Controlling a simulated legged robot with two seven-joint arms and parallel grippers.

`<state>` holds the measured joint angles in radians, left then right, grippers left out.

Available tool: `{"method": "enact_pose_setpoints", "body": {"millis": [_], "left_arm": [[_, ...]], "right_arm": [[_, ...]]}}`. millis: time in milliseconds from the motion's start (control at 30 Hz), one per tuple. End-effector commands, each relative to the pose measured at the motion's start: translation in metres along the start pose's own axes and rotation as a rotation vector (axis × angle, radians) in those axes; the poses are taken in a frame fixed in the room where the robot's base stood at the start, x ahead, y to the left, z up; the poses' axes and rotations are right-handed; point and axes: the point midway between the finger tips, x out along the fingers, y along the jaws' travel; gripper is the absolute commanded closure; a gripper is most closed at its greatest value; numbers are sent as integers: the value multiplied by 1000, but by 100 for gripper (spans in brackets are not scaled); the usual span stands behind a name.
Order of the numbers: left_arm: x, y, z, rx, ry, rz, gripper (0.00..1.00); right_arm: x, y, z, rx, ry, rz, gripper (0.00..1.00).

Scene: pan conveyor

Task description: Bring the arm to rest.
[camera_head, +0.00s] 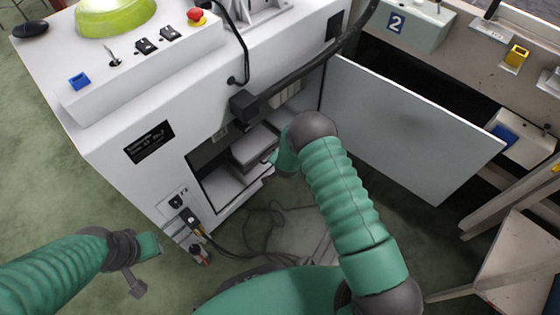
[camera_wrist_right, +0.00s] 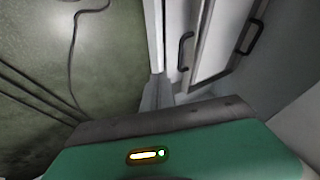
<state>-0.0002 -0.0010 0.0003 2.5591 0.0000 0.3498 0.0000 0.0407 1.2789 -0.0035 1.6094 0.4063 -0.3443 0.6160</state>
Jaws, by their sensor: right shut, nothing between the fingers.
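My right arm reaches from the bottom right of the head view to the front of the white cabinet (camera_head: 125,180). Its right gripper (camera_head: 270,159) is at the open compartment, mostly hidden behind the wrist. In the right wrist view the grey fingers (camera_wrist_right: 157,92) are together with nothing between them, close to a pale upright edge; contact cannot be told. My left arm enters at the lower left, and its left gripper (camera_head: 150,246) hangs over the floor, clear of the cabinet. Its fingers cannot be made out.
Grey drawer-like units (camera_head: 255,148) sit in the compartment; black handles (camera_wrist_right: 185,50) show in the right wrist view. An open white door (camera_head: 405,130) stands right of my right arm. Cables (camera_head: 260,230) lie on the green floor. A bench (camera_head: 450,75) is at the upper right.

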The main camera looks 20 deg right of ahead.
Motion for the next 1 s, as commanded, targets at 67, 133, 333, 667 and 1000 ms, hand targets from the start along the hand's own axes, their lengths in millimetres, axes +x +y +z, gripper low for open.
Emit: {"method": "enact_pose_setpoints", "body": {"millis": [67,133,333,667,1000], "left_arm": [[-18,0,-4,0,-2,0,70],[-26,0,-6,0,-2,0,70],[-36,0,-8,-1,-2,0,70],[-35,0,-8,0,-3,0,70],[-35,0,-8,0,-2,0,70]], "right_arm": [[-25,-2,-2,0,-2,3,100],[-40,-2,-2,0,-1,2,100],[-62,1,0,1,-1,2,100],[-108,-23,-6,-126,-57,-10,100],[-308,-15,2,-721,-279,-1,100]]}}
